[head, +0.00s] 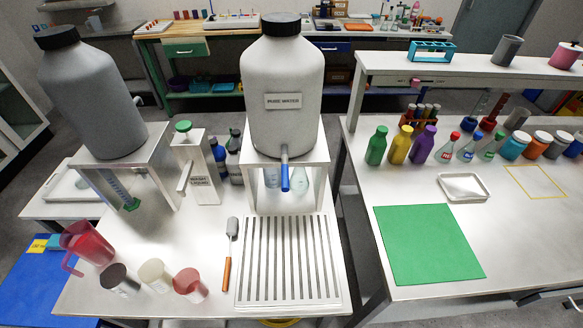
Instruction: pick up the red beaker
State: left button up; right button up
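A reddish, see-through beaker (189,285) stands near the front edge of the left table. It is the rightmost in a row with a whitish beaker (154,275) and a dark grey beaker (119,280). A larger red jug (88,245) with a handle stands to their left at the table's left edge. Neither of my grippers shows in the head view, so their state and distance from the beaker cannot be seen.
A trowel-like tool (228,272) and a slotted drain plate (288,262) lie right of the beaker. Large grey containers (283,85) sit on stands behind. A gap separates this table from the right one, which has a green mat (428,245) and several bottles.

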aim_at(188, 283)
jog(key=k+u, duration=0.1)
jog(key=u, duration=0.25)
jog(key=k+j+u, duration=0.1)
jog(key=u, duration=0.55)
jog(key=j+z, duration=0.1)
jog(key=j, duration=0.45)
jog(key=k+j+z, duration=0.1)
jog(key=j, duration=0.45)
